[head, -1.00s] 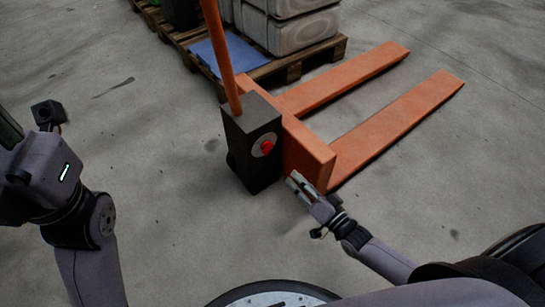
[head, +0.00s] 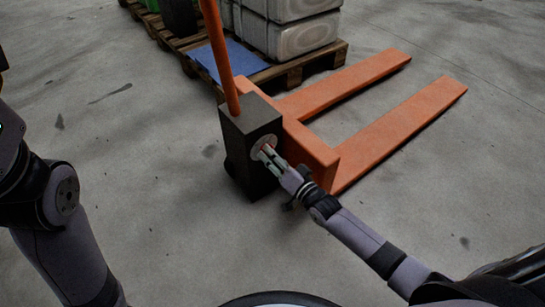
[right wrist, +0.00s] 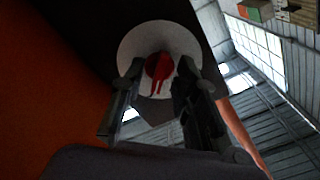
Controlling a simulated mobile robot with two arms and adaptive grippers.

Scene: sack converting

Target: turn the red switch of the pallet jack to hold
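The pallet jack (head: 322,152) is orange with a dark block (head: 243,150) at the base of its handle. A pale round disc (right wrist: 130,45) on that block bears the red switch (right wrist: 159,66). In the head view the switch (head: 266,146) is mostly hidden by my right gripper (head: 267,154). In the right wrist view my right gripper (right wrist: 157,78) has its two fingers apart, one on each side of the switch. I cannot tell whether they touch it. My left gripper is outside the head view; only part of the left arm shows.
The jack's two forks (head: 400,135) stretch to the upper right. Behind it stands a wooden pallet (head: 300,68) with grey containers (head: 290,32) and a blue sheet (head: 232,58). The concrete floor in front and at right is clear.

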